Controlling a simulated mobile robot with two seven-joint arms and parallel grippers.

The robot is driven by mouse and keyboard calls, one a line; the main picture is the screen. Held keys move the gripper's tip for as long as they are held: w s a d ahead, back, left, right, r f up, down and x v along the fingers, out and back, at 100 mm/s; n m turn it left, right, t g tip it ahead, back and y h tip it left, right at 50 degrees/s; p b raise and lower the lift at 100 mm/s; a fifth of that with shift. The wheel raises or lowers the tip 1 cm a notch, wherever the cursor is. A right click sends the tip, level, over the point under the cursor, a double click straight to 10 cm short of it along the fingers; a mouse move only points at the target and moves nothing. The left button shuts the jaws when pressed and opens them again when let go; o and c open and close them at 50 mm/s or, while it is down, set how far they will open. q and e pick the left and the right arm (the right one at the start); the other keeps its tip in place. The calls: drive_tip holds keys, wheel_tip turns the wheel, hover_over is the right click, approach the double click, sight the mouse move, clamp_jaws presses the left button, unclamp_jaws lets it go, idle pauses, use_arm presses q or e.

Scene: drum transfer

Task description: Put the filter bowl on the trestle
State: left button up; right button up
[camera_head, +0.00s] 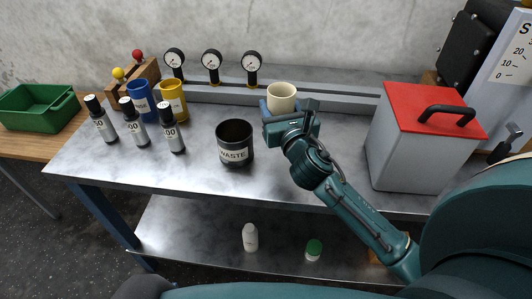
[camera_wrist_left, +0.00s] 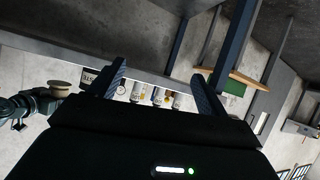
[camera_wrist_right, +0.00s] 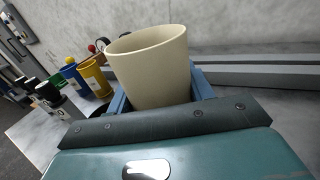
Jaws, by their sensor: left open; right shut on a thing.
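The filter bowl, a cream open-topped cup (camera_head: 282,96), is upright in my right gripper (camera_head: 281,108). In the right wrist view the bowl (camera_wrist_right: 150,65) sits between the two blue fingers, which are shut on it. It is over the back of the steel bench (camera_head: 200,170); whether its base touches anything is hidden. My left gripper (camera_wrist_left: 155,90) is open and empty, away from the bench top; the bowl (camera_wrist_left: 60,88) also shows at the left of that view. I cannot tell which thing is the trestle.
A black waste pot (camera_head: 234,145) stands left of my right gripper. A grey box with a red lid (camera_head: 420,140) stands to the right. Several dark bottles, a blue cup (camera_head: 142,98) and a yellow cup (camera_head: 173,100) are at left. A green crate (camera_head: 38,108) is on a wooden table.

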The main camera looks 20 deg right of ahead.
wheel_tip(320, 180, down, 5)
drive_tip(key=shift+r+b, duration=0.1)
drive_tip(key=shift+b, duration=0.7)
wheel_tip(320, 180, down, 4)
drive_tip(key=shift+f+b, duration=0.15)
drive_tip(key=shift+b, duration=0.8)
drive_tip(key=shift+f, duration=0.15)
use_arm(q)
drive_tip(key=shift+s+f+n, duration=0.2)
drive_tip(key=shift+f+n, duration=0.2)
drive_tip(key=shift+f, duration=0.6)
use_arm(e)
drive_tip(key=shift+f, duration=0.1)
drive_tip(key=o, duration=1.4)
use_arm(q)
drive_tip(key=shift+w, duration=0.1)
